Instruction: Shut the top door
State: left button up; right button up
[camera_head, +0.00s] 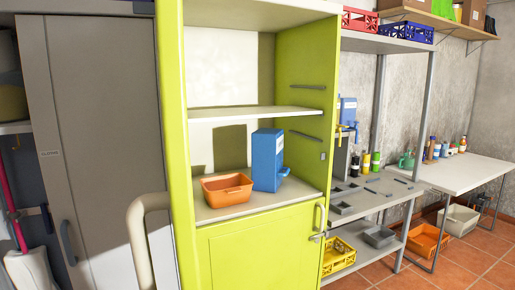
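A lime-green cabinet (306,70) stands in the middle of the head view with its upper compartment uncovered. A tall green panel (172,130), seen nearly edge-on at the compartment's left side, appears to be the top door, swung wide open towards me. A large pale curved handle (138,240) juts out to its left and seems to belong to it; its lower end is cut off by the frame. The lower door (255,250) is shut, with a metal handle (319,220) at its upper right. Neither of my grippers is in view.
Inside the cabinet are an orange bin (227,188), a blue dispenser (267,160) and a white shelf (250,112). A grey locker (95,130) stands left. At right are a metal rack (380,200) and a white table (465,173), with crates on the tiled floor.

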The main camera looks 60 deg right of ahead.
aim_at(179, 198)
jog(key=i+z, duration=0.15)
jog(key=z, duration=0.3)
jog(key=i+j+z, duration=0.1)
jog(key=z, duration=0.3)
jog(key=i+j+z, duration=0.15)
jog(key=z, duration=0.3)
jog(key=i+j+z, duration=0.2)
jog(key=z, duration=0.25)
jog(key=i+j+z, duration=0.1)
jog(key=z, duration=0.3)
jog(key=j, duration=0.1)
